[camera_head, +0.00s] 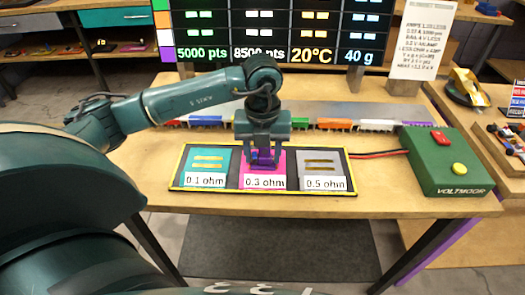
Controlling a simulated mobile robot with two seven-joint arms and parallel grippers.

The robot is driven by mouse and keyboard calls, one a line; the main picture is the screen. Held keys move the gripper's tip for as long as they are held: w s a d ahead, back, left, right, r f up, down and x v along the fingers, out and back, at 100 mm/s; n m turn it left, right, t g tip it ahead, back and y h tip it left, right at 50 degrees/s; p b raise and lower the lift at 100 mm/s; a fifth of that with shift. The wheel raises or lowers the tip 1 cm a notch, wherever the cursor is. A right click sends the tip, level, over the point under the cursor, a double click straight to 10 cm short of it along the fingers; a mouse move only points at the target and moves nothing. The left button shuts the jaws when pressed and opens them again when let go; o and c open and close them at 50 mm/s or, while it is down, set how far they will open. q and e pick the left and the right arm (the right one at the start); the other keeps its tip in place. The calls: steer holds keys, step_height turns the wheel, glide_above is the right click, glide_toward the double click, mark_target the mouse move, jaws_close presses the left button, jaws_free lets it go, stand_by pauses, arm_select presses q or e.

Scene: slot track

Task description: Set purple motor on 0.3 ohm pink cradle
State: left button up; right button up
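The purple motor (264,158) shows between the fingers of my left gripper (265,161), at the pink 0.3 ohm cradle (263,182). The fingers point down and flank the motor closely on both sides; they look shut on it. The motor is over or on the pink pad; I cannot tell whether it touches. The gripper hides its top and the back of the cradle. The cradle is the middle one, between the teal 0.1 ohm cradle (207,166) and the grey 0.5 ohm cradle (320,169). My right gripper is not in view.
A row of small coloured parts (336,124) lies behind the board. The wooden table (385,208) is clear in front.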

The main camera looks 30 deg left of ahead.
arm_select(q)
steer(key=o, duration=0.4)
step_height(320, 180, up, 13)
steer(key=p, duration=0.1)
stand_by(0.4)
steer(key=shift+r, duration=0.1)
